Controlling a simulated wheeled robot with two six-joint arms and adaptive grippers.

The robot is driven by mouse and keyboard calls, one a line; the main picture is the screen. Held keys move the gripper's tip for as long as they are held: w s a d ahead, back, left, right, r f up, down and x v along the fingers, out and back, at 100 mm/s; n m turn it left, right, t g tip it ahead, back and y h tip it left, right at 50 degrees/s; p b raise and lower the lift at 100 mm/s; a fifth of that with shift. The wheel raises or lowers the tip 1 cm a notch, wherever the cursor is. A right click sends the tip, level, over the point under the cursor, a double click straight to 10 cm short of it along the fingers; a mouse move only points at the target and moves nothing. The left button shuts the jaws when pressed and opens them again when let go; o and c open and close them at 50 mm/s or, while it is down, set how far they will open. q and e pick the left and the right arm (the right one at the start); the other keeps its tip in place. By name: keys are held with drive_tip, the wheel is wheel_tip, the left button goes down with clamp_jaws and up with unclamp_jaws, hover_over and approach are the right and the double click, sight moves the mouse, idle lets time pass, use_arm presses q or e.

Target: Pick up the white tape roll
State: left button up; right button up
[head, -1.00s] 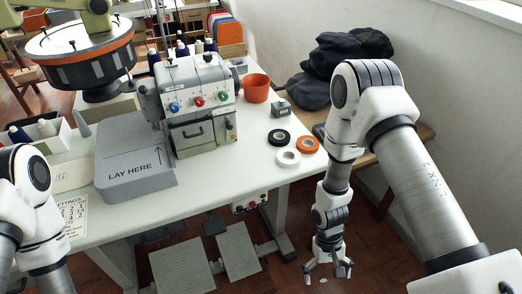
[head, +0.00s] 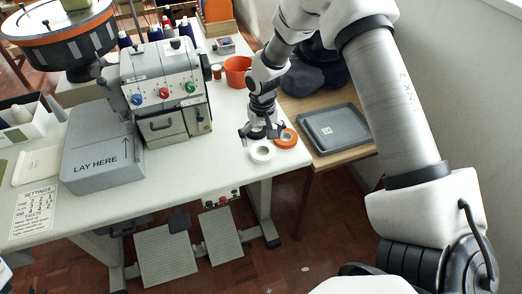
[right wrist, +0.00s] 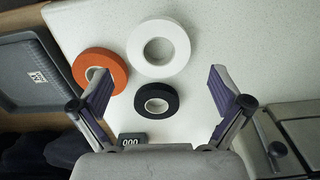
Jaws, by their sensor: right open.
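The white tape roll (head: 254,155) lies flat near the right front part of the white table. In the right wrist view, the white tape roll (right wrist: 137,55) is fully visible at the top middle. My right gripper (head: 262,134) is over the table just behind it. In the right wrist view, my right gripper (right wrist: 158,86) is open and empty, its fingers spread wide. The black roll (right wrist: 156,111) shows between the fingers, nearer the palm than the white roll. My left gripper is out of view.
An orange roll (head: 292,142) lies right beside the white one. A grey sewing machine (head: 160,85) stands to the left, and an orange cup (head: 236,80) behind. A grey tray (head: 335,145) sits on the wooden bench at right. A small counter (right wrist: 132,139) is near the palm.

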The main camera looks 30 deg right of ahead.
sight(263, 154)
wheel_tip(263, 154, down, 5)
drive_tip(key=shift+s+d+r+p, duration=0.1)
drive_tip(key=shift+s+r+p, duration=0.1)
drive_tip(key=shift+p, duration=0.1)
drive_tip(key=c, duration=0.9)
